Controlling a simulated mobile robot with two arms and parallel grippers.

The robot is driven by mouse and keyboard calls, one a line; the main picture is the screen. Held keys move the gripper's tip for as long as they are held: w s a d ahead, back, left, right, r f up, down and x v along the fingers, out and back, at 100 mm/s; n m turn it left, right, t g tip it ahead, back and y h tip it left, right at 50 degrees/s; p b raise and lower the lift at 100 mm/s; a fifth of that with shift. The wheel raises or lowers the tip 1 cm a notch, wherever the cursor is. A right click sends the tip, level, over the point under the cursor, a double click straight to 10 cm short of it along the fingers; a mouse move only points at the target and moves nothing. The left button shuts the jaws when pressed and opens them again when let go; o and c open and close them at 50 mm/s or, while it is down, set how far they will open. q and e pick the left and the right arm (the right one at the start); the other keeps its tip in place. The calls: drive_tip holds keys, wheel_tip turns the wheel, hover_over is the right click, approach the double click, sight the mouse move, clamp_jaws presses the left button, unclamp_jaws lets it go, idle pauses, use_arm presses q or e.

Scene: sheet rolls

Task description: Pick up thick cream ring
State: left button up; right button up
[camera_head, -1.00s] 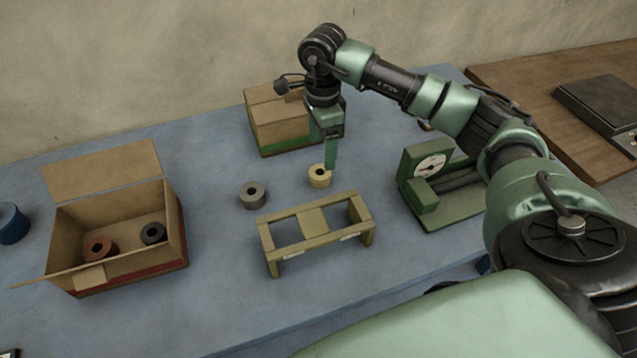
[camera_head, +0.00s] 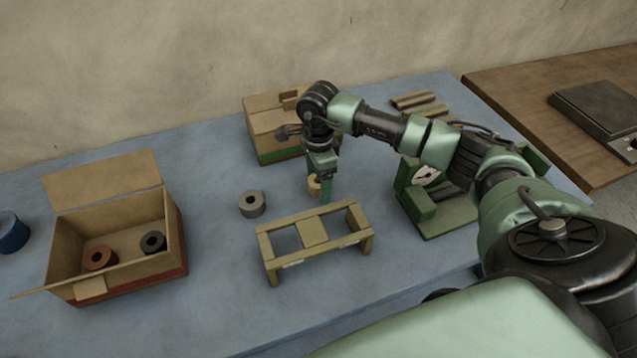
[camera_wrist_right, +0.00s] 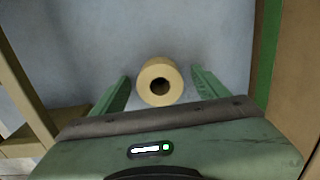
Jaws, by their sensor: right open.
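The thick cream ring (camera_wrist_right: 174,72) stands on the blue table in the right wrist view, its dark hole facing up toward the camera. It lies between the two green fingers of my right gripper (camera_wrist_right: 160,88), which are open and spread to either side of it with a gap on both sides. In the head view the cream ring (camera_head: 313,184) is mostly hidden behind my right gripper (camera_head: 322,196), which points down at it. My left gripper is not in view.
A grey ring (camera_head: 252,204) stands left of the gripper. A wooden stand (camera_head: 313,232) is just in front. A closed carton (camera_head: 268,130) is behind, a green device (camera_head: 428,208) to the right. An open box (camera_head: 178,245) at left holds a red-brown ring (camera_head: 100,258) and a dark ring (camera_head: 153,242).

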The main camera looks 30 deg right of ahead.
drive_tip(key=c, duration=1.5)
drive_tip(key=shift+r, duration=0.15)
